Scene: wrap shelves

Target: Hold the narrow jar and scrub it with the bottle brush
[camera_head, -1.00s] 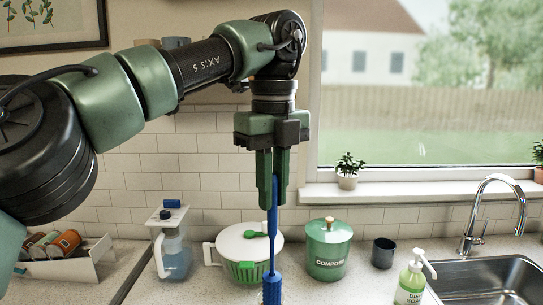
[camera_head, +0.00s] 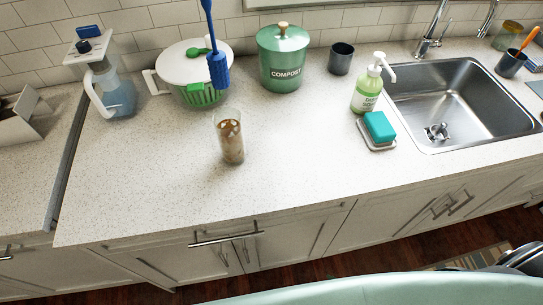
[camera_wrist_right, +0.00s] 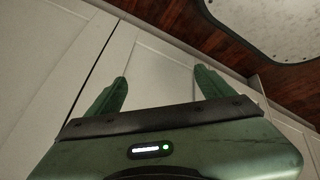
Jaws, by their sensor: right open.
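The narrow jar (camera_head: 231,141), clear glass with brown residue inside, stands upright on the counter left of centre in the head view. The blue bottle brush (camera_head: 218,70) hangs bristles down from the top edge of the head view, behind and above the jar and apart from it. The gripper holding the brush is above the picture, so my left gripper is not seen now. My right gripper (camera_wrist_right: 160,88) shows in the right wrist view with its two fingers spread and nothing between them, in front of white cabinet doors.
Behind the jar stand a white and green salad spinner (camera_head: 194,92), a blue pitcher (camera_head: 117,97) and a green compost bin (camera_head: 283,62). To the right are a dark cup (camera_head: 340,59), a soap bottle (camera_head: 367,92), a teal sponge (camera_head: 379,127) and the sink (camera_head: 463,104). Counter around the jar is clear.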

